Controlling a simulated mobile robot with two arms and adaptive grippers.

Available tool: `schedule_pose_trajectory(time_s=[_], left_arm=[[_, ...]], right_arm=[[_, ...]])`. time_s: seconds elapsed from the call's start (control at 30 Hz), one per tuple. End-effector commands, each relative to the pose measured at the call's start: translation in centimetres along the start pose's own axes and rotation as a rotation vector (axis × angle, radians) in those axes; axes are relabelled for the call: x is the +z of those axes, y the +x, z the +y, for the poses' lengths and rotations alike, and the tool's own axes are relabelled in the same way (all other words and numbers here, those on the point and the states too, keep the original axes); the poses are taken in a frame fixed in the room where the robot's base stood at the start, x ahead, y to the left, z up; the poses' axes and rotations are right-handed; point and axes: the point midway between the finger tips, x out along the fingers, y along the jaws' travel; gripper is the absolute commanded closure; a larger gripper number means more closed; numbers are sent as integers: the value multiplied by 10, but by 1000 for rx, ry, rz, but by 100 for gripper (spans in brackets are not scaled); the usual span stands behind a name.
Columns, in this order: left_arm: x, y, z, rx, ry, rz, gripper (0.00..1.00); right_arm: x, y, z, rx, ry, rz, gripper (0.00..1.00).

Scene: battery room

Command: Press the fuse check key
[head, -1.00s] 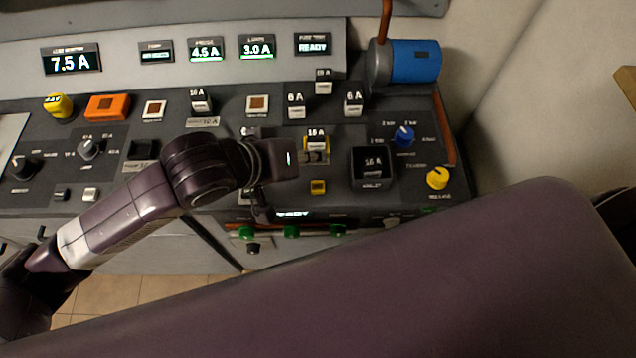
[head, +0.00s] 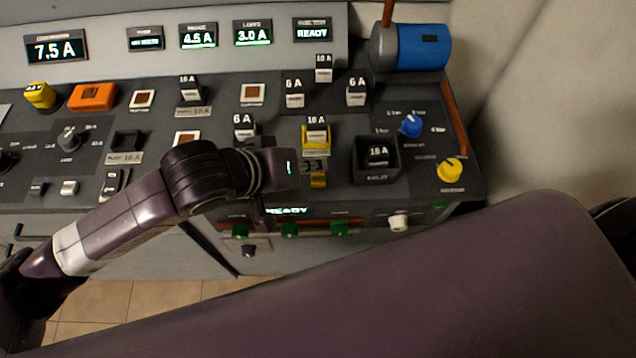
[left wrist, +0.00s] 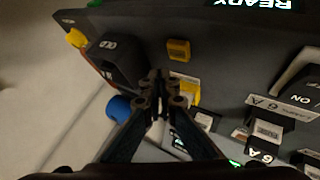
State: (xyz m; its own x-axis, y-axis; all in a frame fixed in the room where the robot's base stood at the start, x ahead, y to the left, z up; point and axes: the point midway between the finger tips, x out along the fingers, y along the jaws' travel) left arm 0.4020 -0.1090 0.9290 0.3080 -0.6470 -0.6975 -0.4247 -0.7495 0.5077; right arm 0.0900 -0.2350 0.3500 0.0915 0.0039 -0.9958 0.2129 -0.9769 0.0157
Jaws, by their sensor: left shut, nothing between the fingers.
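A small yellow key (head: 318,181) sits on the dark sloping console, just in front of a yellow fuse holder (head: 316,149) with a fuse in it. I take this key to be the fuse check key; its label is not readable. The key also shows in the left wrist view (left wrist: 179,49), with the holder (left wrist: 190,92) below it. My left gripper (head: 314,166) is shut and empty, between holder and key in the head view. In the left wrist view its closed tips (left wrist: 157,78) are beside them, to the left; contact cannot be told. My right gripper is out of view.
A black fuse bin (head: 376,172) is right of the key, with blue (head: 410,125) and yellow (head: 449,170) knobs beyond. Upright fuses (head: 244,127) stand around the holder. A fuse test display (head: 312,30) reads READY.

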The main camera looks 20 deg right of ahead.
Motion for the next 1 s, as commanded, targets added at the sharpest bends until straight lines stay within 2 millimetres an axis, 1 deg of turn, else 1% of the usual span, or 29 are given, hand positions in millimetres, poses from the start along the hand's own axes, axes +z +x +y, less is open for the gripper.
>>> schedule_pose_trajectory(time_s=[0.03,0.2,1.0], left_arm=[[4,5,-4,0,-2,-1,100],[8,11,-8,0,1,1,100],[8,11,-8,0,1,1,100]], right_arm=[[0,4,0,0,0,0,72],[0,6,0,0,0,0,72],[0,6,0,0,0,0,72]])
